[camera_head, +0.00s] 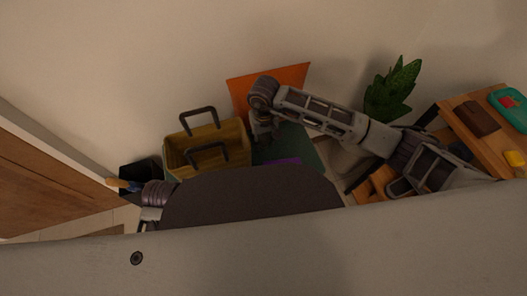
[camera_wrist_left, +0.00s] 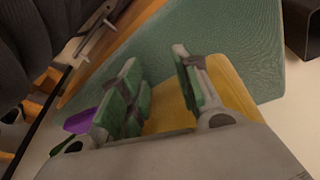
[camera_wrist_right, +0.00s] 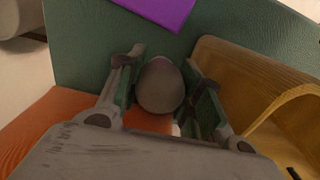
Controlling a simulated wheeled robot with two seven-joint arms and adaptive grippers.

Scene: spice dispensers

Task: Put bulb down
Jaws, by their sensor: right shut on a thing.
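The bulb (camera_wrist_right: 160,85) is a rounded grey-brown shape between the green-padded fingers of my right gripper (camera_wrist_right: 165,92). The right gripper is shut on it. In the head view my right gripper (camera_head: 266,134) points down beside the yellow basket, above the green surface (camera_head: 298,142); the bulb is too small to make out there. In the left wrist view my left gripper (camera_wrist_left: 160,95) is open, its green pads apart, with a yellow thing (camera_wrist_left: 232,85) behind them. In the head view the left gripper's fingers are hidden.
The yellow basket (camera_head: 177,148) with dark handles stands left of my right gripper. An orange panel (camera_head: 291,77) lies behind, and a purple flat item (camera_wrist_right: 160,10) lies on the green surface. A plant (camera_head: 393,88) and a wooden shelf (camera_head: 470,103) with several items are at the right.

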